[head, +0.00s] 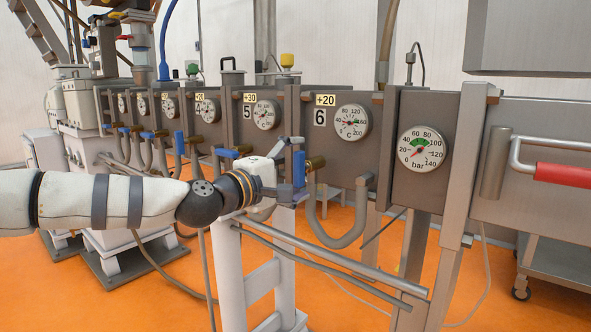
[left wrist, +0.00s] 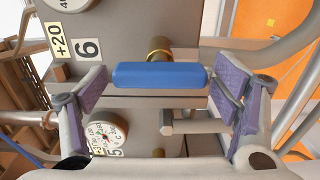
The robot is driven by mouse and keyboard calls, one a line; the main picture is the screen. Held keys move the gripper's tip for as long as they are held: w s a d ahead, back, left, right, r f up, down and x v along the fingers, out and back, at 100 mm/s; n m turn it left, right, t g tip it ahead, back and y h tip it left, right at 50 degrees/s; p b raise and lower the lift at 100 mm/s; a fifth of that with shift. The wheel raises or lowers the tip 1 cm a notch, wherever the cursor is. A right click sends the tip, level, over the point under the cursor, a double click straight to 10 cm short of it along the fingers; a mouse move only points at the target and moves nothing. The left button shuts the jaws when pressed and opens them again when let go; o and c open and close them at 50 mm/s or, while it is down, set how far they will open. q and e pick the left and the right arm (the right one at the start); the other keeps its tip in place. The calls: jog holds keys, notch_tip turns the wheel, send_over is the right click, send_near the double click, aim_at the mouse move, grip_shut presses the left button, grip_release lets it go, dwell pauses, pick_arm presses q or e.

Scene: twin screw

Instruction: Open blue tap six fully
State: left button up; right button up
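The blue tap handle (head: 299,168) sits on a brass stem (head: 315,162) below the panel marked 6 (head: 320,117). It looks upright in the head view. In the left wrist view the blue handle (left wrist: 160,75) lies across the picture in front of its brass stem (left wrist: 158,50). My left gripper (head: 286,178) is at the handle's left side in the head view. In the left wrist view its fingers (left wrist: 165,82) are spread, one past each end of the handle, with visible gaps. Nothing is held. My right gripper is not in view.
A round gauge (head: 351,121) is above the tap, and a curved grey pipe (head: 340,242) hangs below it. Grey rails (head: 330,260) run below my gripper. A red-gripped handle (head: 563,174) is at right.

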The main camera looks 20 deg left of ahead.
pick_arm(q)
jog(key=v, duration=1.2)
